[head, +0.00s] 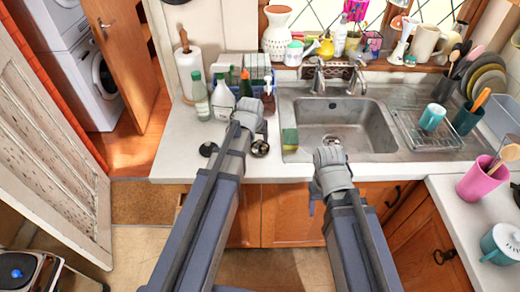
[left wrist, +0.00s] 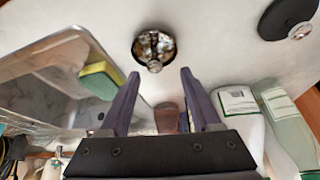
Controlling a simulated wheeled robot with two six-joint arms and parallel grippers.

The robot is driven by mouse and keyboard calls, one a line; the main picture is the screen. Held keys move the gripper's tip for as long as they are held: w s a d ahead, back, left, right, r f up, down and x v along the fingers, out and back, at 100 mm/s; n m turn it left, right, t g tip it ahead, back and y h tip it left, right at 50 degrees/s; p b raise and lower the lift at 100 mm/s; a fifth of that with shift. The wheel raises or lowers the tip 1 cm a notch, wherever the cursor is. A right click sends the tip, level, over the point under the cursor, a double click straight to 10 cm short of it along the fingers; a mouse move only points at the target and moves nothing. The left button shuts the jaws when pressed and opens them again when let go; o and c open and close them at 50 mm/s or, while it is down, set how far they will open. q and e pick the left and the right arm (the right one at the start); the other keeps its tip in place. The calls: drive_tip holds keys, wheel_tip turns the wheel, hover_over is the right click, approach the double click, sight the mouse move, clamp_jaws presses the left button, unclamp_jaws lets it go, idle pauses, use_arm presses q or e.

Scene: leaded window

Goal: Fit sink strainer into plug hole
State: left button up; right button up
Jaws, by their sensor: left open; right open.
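The sink strainer (head: 260,148) is a small round metal basket with a knob, on the white counter left of the sink. In the left wrist view the strainer (left wrist: 155,48) lies just beyond and between my fingertips, apart from them. My left gripper (left wrist: 159,74) is open and empty; in the head view it is above the counter beside the strainer, its fingers mostly hidden by the wrist. The plug hole (head: 332,140) is in the floor of the steel sink (head: 365,122), partly hidden. My right gripper (head: 330,157) is at the sink's front edge; its fingers are hard to see.
A black disc plug (head: 208,149) lies left of the strainer. A yellow-green sponge (head: 290,138) is at the sink's left edge. A dish rack (head: 428,130) is right of the basin.

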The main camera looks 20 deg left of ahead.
sight(260, 141)
use_arm(q)
drive_tip(key=shift+d+b+x, duration=0.15)
drive_tip(key=shift+b+x, duration=1)
drive_tip(key=shift+x, duration=0.15)
drive_tip(key=shift+d+b+x, duration=0.2)
drive_tip(key=shift+b+x, duration=0.95)
drive_tip(key=shift+x, duration=0.15)
drive_tip(key=shift+w, duration=0.1)
drive_tip(key=shift+r, duration=0.1)
clamp_jaws()
